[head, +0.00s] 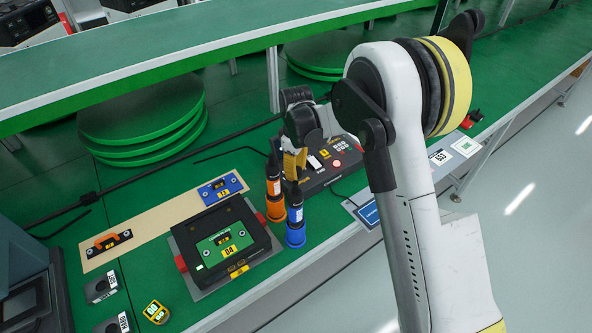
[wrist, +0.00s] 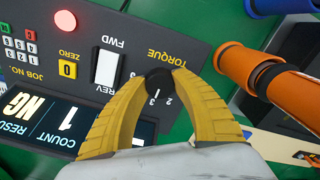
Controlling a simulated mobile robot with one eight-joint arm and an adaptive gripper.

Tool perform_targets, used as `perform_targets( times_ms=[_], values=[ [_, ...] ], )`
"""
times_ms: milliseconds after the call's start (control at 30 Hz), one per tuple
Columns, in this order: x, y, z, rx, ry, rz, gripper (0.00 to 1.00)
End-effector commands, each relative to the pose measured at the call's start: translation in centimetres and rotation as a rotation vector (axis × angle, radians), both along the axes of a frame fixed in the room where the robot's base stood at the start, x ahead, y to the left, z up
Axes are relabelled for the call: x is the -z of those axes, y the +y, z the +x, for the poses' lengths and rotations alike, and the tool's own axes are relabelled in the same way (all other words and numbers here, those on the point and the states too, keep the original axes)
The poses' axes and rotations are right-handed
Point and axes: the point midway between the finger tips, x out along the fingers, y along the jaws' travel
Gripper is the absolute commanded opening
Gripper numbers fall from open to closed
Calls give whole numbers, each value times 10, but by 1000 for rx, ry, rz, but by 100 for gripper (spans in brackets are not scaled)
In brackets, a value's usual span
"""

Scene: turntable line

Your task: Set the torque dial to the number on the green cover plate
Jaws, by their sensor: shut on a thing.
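The torque dial (wrist: 158,80) is a small black knob on a dark control box (head: 318,182). In the head view my gripper (head: 295,165) is over the left part of the box, and the dial is hidden. The green cover plate (head: 212,243) lies in a black frame left of the box. Its yellow label looks like 04, but is small.
Orange (head: 275,195) and blue (head: 295,228) cylindrical tools stand between the frame and the box, close to my gripper. A white switch (wrist: 107,67) and a lit display (wrist: 45,115) are beside the dial. Blue (head: 221,188) and orange-handled (head: 108,243) plates lie on a beige board.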

Motion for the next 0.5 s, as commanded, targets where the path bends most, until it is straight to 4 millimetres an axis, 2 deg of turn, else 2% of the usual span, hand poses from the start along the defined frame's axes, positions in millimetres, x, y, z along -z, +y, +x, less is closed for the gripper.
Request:
perform_targets(
  times_ms=[500],
  values=[
    [0,0,0,373,0,0,1]
  ],
)
